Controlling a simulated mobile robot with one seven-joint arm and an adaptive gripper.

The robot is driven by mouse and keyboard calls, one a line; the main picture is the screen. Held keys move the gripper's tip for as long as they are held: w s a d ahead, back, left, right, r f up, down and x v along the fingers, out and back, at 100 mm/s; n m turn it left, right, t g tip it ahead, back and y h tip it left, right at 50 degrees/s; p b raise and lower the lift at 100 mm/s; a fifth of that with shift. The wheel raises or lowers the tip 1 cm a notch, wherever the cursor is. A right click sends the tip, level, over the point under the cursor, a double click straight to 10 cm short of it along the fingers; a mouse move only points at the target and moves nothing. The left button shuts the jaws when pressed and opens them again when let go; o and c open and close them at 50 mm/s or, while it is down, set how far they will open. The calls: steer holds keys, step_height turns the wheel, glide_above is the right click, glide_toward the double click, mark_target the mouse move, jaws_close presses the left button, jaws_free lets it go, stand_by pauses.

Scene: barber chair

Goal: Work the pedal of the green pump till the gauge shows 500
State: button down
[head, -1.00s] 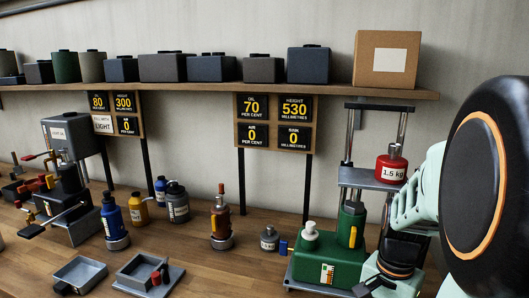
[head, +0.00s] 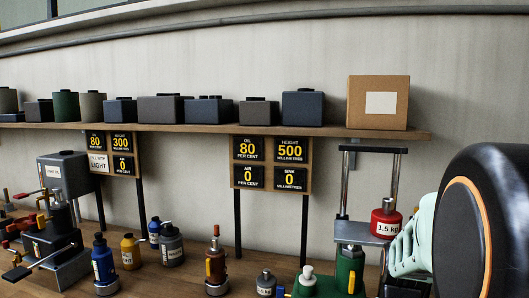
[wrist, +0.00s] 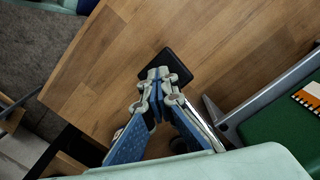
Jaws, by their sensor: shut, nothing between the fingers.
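The green pump (head: 350,272) stands at the lower right of the head view, its lower part cut off. Its lift platform (head: 360,231) carries a red 1.5 kg weight (head: 386,220). The gauge board (head: 271,163) reads height 500, oil 80, air 0 and sink 0. In the wrist view the green pump body (wrist: 285,140) is at the right. My gripper (wrist: 156,76) is shut and empty. Its fingertips are over a black pad (wrist: 176,62), which looks like the pedal. I cannot tell whether they touch.
A second board (head: 111,155) on the left reads height 300, oil 80. A shelf (head: 200,129) with boxes runs above. Bare wood (wrist: 130,50) surrounds the pad.

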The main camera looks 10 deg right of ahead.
steer(key=shift+f, duration=0.1)
step_height(320, 180, up, 9)
steer(key=s+p, duration=0.1)
steer(key=p, duration=0.7)
steer(key=shift+s+a, duration=0.2)
steer(key=shift+a, duration=0.15)
steer(key=shift+p, duration=0.3)
step_height(320, 180, up, 6)
steer(key=p, duration=0.5)
